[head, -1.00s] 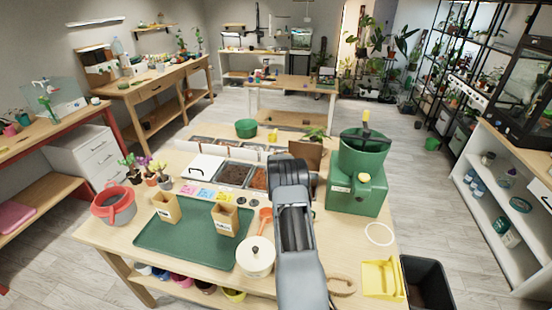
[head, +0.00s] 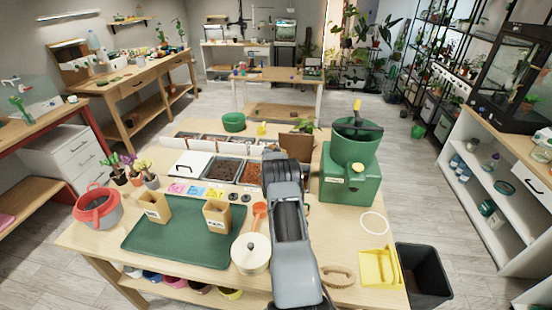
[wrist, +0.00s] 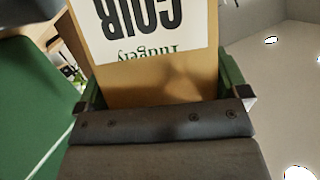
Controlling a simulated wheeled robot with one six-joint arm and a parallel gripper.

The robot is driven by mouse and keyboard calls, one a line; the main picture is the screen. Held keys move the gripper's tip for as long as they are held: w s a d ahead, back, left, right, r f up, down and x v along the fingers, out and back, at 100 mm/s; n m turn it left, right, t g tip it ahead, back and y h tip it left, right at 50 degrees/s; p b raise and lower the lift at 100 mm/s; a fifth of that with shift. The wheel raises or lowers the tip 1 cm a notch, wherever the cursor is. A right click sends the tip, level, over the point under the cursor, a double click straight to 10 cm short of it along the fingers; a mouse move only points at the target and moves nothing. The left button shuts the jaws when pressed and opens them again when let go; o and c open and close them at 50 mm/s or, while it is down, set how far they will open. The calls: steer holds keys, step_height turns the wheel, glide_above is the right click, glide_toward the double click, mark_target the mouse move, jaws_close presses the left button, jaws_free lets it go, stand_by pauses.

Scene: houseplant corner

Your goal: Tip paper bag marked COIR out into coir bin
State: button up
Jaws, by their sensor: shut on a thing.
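The paper bag marked COIR (wrist: 150,82) fills the middle of the wrist view, its white label upside down in that picture. My gripper (wrist: 158,95) is shut on it, with a finger at each side. A row of bins is set in the bench behind the tray; one bin with reddish-brown filling (head: 251,172) lies beside my arm, and I cannot read which is the coir bin.
Two other paper bags (head: 156,209) (head: 217,216) stand on the green tray (head: 165,242). A lidded cream pot (head: 251,257) is left of my arm. A green machine with a hopper (head: 348,180) stands right of it. A yellow dustpan (head: 378,268) is at the right front.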

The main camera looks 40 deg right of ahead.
steer(key=shift+f+m+t+b, duration=0.1)
steer(key=shift+m+t+b, duration=0.2)
steer(key=shift+b, duration=0.95)
steer(key=m+b, duration=0.1)
steer(key=b, duration=0.4)
steer(key=f+m+t+b, duration=0.1)
steer(key=b, duration=0.5)
steer(key=shift+s+d+y, duration=0.1)
steer(key=shift+s+y, duration=0.05)
steer(key=shift+y, duration=0.15)
steer(key=shift+f+m+t+b, duration=0.2)
steer(key=shift+m+t+b, duration=0.2)
steer(key=shift+m+b, duration=0.15)
steer(key=shift+f+b, duration=0.1)
steer(key=shift+b, duration=0.55)
steer(key=shift+s+d+f+m+t+b, duration=0.15)
steer(key=shift+f+m+t+b, duration=0.25)
steer(key=shift+b, duration=0.85)
